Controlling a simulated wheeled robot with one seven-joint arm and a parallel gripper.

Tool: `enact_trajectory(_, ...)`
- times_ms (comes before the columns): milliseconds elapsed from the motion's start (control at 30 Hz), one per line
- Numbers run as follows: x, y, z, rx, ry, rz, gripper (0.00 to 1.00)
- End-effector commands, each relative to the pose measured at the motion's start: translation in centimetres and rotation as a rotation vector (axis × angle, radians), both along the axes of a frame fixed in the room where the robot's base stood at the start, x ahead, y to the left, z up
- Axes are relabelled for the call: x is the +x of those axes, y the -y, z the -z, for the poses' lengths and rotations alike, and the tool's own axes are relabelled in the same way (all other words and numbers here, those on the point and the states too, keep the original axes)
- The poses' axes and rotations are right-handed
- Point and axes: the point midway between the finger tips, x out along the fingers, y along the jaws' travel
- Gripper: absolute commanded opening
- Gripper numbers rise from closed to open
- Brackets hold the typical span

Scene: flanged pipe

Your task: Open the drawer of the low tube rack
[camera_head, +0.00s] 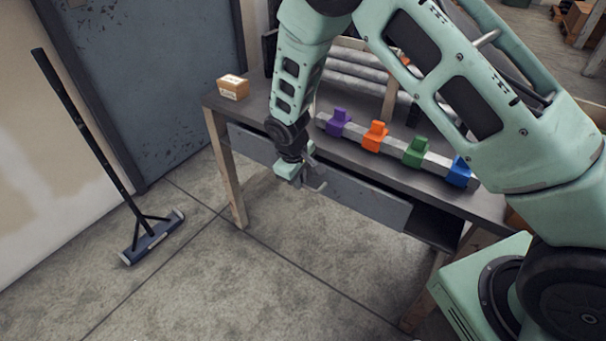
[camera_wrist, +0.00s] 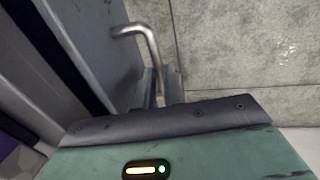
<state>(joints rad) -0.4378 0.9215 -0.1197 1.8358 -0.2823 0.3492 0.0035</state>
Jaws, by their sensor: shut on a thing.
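The low tube rack (camera_head: 222,165) is a dark-topped bench on wooden legs, with grey tubes (camera_head: 355,72) at its back. Its grey drawer (camera_head: 365,200) sits under the top; in the wrist view the drawer front (camera_wrist: 100,35) is beside a dark gap. I cannot tell exactly how far the drawer stands out. A bent metal handle (camera_head: 318,187) is on the front and also shows in the wrist view (camera_wrist: 140,32). My gripper (camera_head: 302,178) is shut on the handle; its fingertips (camera_wrist: 160,85) are partly hidden by the gripper body.
Purple, orange (camera_head: 375,136), green and blue blocks stand on a pale bar along the top. A small cardboard box (camera_head: 232,88) sits at the left end. A dark open bay (camera_head: 434,226) is right of the drawer. A broom (camera_head: 150,235) leans at left. The floor in front is clear.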

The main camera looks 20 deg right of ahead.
Motion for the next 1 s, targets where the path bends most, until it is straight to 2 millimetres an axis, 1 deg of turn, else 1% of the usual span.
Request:
enact_trajectory(33, -0.6, -1.0, -0.1, 0.001, -0.002, -0.007, 0.00)
enact_trajectory(267, -3.9, -5.5, -0.1, 0.000, -0.003, -0.010, 0.00)
enact_trajectory(700, -11.1, -15.3, -0.1, 0.000, -0.001, -0.008, 0.00)
enact_trajectory(900, -13.7, -18.9, -0.1, 0.000, -0.001, -0.005, 0.00)
enact_trajectory(1000, -14.7, -20.3, -0.1, 0.001, -0.001, -0.005, 0.00)
